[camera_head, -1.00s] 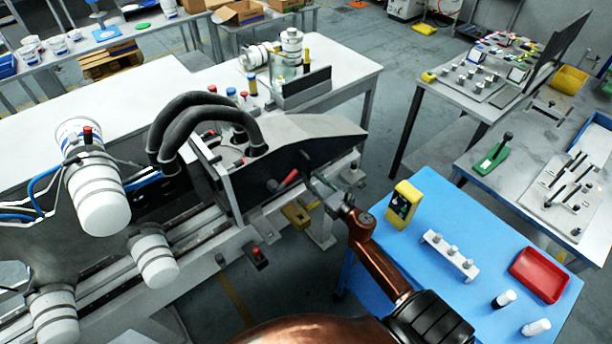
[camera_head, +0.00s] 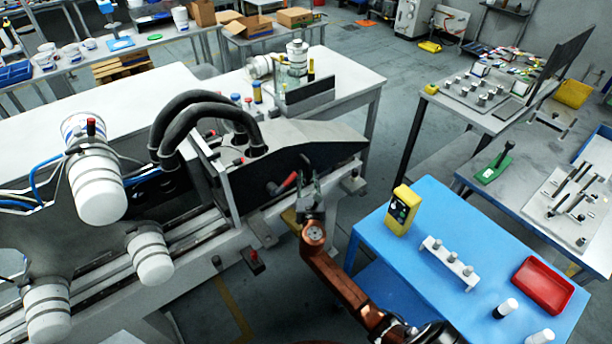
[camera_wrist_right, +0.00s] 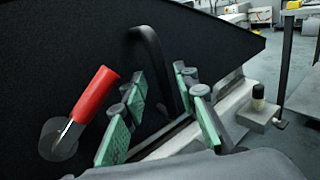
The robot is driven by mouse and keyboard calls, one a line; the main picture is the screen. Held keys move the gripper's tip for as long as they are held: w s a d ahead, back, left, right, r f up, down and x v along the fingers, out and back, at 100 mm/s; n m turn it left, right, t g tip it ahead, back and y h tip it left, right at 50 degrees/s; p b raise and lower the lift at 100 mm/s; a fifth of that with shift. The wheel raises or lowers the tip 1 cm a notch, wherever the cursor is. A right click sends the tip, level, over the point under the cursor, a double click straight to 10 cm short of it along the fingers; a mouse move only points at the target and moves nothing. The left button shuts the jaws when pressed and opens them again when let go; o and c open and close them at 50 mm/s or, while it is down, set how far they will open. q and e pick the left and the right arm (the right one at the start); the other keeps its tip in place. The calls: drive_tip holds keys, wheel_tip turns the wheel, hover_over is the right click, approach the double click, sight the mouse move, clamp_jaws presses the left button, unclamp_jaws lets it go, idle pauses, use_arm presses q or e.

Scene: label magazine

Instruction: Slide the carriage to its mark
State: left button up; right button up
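The carriage (camera_head: 270,150) is a dark housing with a grey top, on the rails (camera_head: 190,232) of the grey machine. A red lever (camera_head: 288,182) sticks out of its side; it also shows in the right wrist view (camera_wrist_right: 95,95). A black loop handle (camera_wrist_right: 148,42) is on the same dark side face. My right gripper (camera_head: 311,187) is close to this face, right of the red lever. Its green-padded fingers (camera_wrist_right: 160,103) are apart, with the loop handle appearing between them; I cannot tell if they touch it. I cannot make out the mark. My left gripper is not in view.
A blue table (camera_head: 455,215) at right holds a yellow device (camera_head: 402,210), a white rack (camera_head: 449,262), a red tray (camera_head: 543,285) and white-capped cylinders. A black-knobbed peg (camera_wrist_right: 258,97) stands right of the fingers.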

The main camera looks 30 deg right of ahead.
drive_tip(key=shift+x, duration=1)
drive_tip(key=shift+w+d, duration=0.25)
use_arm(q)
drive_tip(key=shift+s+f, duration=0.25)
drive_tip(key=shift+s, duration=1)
use_arm(e)
drive_tip(key=shift+c, duration=0.3)
drive_tip(key=c, duration=0.5)
clamp_jaws()
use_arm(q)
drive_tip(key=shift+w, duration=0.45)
use_arm(e)
drive_tip(key=shift+d, duration=0.1)
